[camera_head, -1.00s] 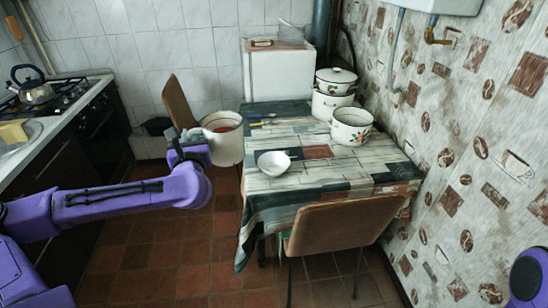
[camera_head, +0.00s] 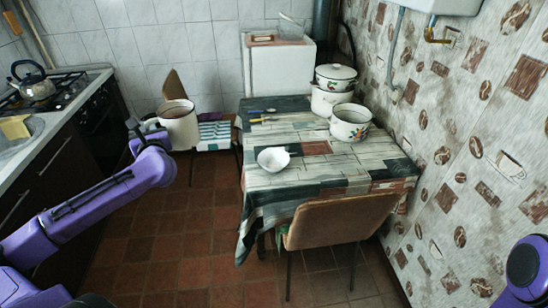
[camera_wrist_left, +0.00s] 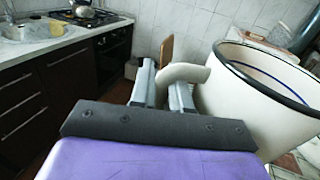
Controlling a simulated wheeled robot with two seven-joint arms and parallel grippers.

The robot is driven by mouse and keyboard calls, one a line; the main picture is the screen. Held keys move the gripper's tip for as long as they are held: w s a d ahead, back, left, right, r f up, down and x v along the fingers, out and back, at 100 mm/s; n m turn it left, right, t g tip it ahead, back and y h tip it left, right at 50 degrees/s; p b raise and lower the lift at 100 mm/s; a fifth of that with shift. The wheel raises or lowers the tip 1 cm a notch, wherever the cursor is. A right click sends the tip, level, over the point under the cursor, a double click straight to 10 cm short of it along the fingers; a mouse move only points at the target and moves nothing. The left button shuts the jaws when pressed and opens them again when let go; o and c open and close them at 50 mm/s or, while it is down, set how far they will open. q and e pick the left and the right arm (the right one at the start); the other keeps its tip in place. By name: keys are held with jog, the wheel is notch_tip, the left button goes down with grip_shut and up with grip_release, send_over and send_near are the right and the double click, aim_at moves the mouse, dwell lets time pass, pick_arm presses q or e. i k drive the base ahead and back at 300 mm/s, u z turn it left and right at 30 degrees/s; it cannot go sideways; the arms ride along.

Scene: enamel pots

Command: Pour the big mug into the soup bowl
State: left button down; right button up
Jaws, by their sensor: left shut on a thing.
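The big mug (camera_head: 180,130) is white with a dark rim. It is held in the air left of the table, roughly upright; its contents cannot be made out. My left gripper (camera_head: 151,128) is shut on its handle, and the wrist view shows the fingers (camera_wrist_left: 163,84) around the handle (camera_wrist_left: 186,72) with the mug (camera_wrist_left: 255,95) to their right. The soup bowl, a small white bowl (camera_head: 273,160), sits on the table's left part, well right of the mug and apart from it. My right gripper is out of view.
The table (camera_head: 300,185) has a patchwork cloth. A floral pot (camera_head: 350,124) and stacked pots with a lid (camera_head: 335,80) stand at its back right. A chair (camera_head: 345,220) is at the front. A striped seat (camera_head: 216,134) is behind the mug. A stove (camera_head: 60,92) is at left.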

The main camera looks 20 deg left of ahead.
aim_at(273, 160)
jog(key=i, duration=0.95)
